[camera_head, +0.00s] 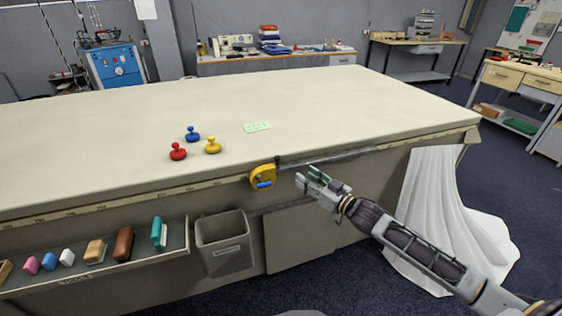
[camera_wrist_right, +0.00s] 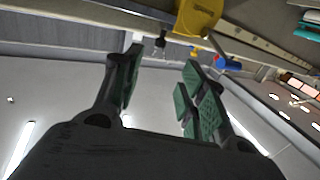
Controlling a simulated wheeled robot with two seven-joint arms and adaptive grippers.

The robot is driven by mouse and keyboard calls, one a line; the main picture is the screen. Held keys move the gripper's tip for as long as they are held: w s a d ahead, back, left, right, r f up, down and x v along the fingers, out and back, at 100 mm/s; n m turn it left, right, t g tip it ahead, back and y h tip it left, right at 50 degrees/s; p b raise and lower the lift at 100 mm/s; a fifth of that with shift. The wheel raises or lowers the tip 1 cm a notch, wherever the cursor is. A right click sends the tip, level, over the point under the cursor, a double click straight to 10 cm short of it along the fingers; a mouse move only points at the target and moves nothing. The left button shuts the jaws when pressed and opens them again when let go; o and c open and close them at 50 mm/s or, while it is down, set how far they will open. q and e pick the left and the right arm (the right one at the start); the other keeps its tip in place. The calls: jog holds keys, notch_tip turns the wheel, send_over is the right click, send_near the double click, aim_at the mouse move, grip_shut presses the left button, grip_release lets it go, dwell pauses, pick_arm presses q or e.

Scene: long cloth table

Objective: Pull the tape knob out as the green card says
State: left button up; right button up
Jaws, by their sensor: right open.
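The yellow tape housing (camera_head: 261,174) is fixed at the table's front edge, with a blue knob (camera_head: 265,184) low on its front. In the right wrist view the housing (camera_wrist_right: 198,14) and blue knob (camera_wrist_right: 228,65) are at the top, beyond the fingertips. The green card (camera_head: 257,127) lies on the tabletop behind the housing; its writing is too small to read surely. My right gripper (camera_head: 308,178) is open and empty, just right of the housing and apart from it. Its green-padded fingers show in the wrist view (camera_wrist_right: 162,85). My left gripper is not in view.
Red (camera_head: 178,152), blue (camera_head: 193,134) and yellow (camera_head: 213,146) knobbed weights stand on the cloth table (camera_head: 330,110). A grey bin (camera_head: 224,243) and a shelf of small blocks (camera_head: 95,262) hang in front. White cloth (camera_head: 440,220) drapes at right. Most of the tabletop is clear.

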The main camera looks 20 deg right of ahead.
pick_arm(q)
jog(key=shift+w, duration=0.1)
pick_arm(e)
jog(key=shift+w, duration=0.2)
send_near(279, 159)
jog(key=shift+x, duration=1.7)
jog(key=shift+b+x, duration=0.5)
jog(key=shift+x, duration=1.05)
jog(key=shift+w+a, duration=0.15)
jog(key=shift+w, duration=0.4)
jog(key=shift+w+a+f, duration=0.1)
jog(key=shift+w+a, duration=0.15)
jog(key=shift+w, duration=0.25)
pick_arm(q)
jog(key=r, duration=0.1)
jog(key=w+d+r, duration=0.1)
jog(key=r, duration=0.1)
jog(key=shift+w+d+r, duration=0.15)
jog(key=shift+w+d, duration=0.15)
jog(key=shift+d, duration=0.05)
pick_arm(e)
jog(key=shift+w, duration=0.1)
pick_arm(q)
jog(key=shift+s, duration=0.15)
